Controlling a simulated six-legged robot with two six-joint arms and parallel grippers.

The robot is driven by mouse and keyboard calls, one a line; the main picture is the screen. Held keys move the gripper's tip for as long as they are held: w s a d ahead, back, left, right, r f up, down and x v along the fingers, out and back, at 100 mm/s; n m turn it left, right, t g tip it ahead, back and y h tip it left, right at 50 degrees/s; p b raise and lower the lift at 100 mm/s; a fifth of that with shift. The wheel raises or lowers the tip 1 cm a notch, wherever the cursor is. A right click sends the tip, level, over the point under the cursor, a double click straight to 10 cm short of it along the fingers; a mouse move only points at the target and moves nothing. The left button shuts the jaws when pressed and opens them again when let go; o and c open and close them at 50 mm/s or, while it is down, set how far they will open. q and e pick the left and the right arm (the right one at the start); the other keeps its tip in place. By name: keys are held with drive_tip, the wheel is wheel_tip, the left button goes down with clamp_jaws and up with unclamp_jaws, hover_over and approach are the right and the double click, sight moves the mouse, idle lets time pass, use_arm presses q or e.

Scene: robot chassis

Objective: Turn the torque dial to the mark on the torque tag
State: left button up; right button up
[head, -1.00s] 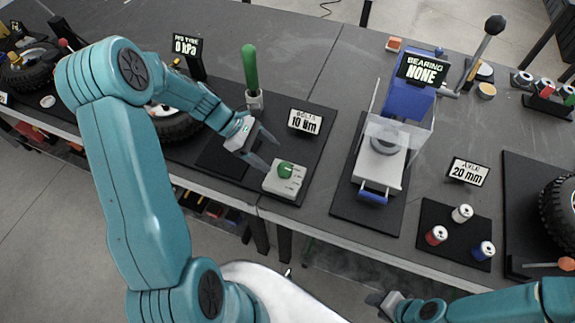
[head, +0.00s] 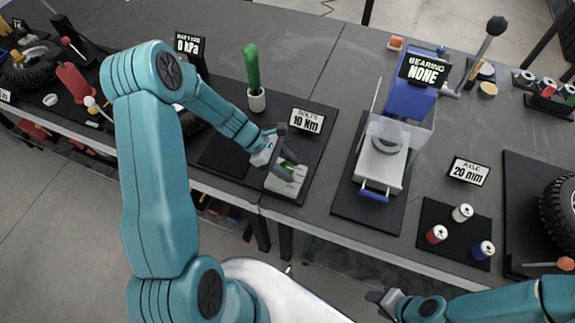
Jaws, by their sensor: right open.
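The torque dial sits on a small pale box (head: 289,183) near the front edge of the bench. My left gripper (head: 286,170) is down over this box, and its fingers hide most of the green dial. I cannot tell whether they are shut on it. The torque tag (head: 307,121) stands behind the box and reads "BOLTS 10 Nm". The dial's marks are too small to read. My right gripper (head: 383,299) is open at the bottom, in front of the bench and away from the dial.
A green-handled tool (head: 252,68) stands in a pale cup (head: 257,99) behind my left gripper. A blue and white press (head: 381,165) stands to the right. A tag reading "0 kPa" (head: 189,45) stands at the back left.

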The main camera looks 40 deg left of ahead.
use_arm(q)
drive_tip(key=shift+m+g, duration=0.6)
drive_tip(key=shift+m, duration=0.2)
drive_tip(key=o, duration=0.9)
drive_tip(key=shift+a, duration=0.1)
drive_tip(key=shift+o, duration=0.2)
drive_tip(key=shift+a+r, duration=0.3)
drive_tip(key=b+v, duration=0.2)
drive_tip(key=v, duration=1.3)
drive_tip(key=shift+a, duration=0.25)
drive_tip(key=shift+s, duration=0.15)
